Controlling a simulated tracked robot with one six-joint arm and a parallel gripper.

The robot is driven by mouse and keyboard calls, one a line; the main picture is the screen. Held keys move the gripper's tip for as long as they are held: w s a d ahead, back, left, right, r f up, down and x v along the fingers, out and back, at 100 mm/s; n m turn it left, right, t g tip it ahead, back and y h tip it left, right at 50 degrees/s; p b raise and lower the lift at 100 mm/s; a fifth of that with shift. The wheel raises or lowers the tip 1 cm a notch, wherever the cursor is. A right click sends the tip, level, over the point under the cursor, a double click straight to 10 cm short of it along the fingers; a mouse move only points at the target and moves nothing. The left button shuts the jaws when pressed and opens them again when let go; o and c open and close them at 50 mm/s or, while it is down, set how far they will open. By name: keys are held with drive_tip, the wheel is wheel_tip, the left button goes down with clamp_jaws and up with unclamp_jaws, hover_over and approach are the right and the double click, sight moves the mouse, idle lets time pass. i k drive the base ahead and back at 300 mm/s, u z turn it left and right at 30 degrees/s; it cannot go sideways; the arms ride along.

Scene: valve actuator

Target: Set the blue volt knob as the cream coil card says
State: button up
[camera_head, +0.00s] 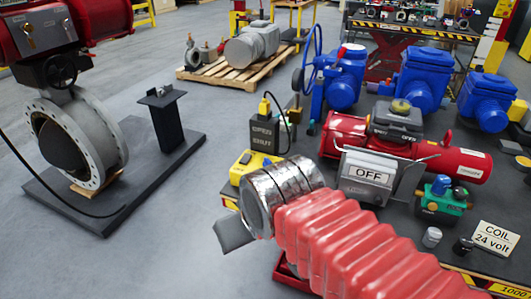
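The cream coil card (494,238) stands at the lower right and reads "COIL 24 volt". A green block with a blue top (441,190) sits left of and behind the card. My gripper (233,233) shows only as a dark grey plate beyond the silver wrist, in front of the yellow box. Its fingers are not clear.
A black box (265,133) labelled "OPEN" and "SHUT" stands behind the yellow box. Small silver and black cylinders stand near the card. The floor at left is partly clear.

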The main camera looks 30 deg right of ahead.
sight(267, 162)
drive_tip(key=i, duration=0.95)
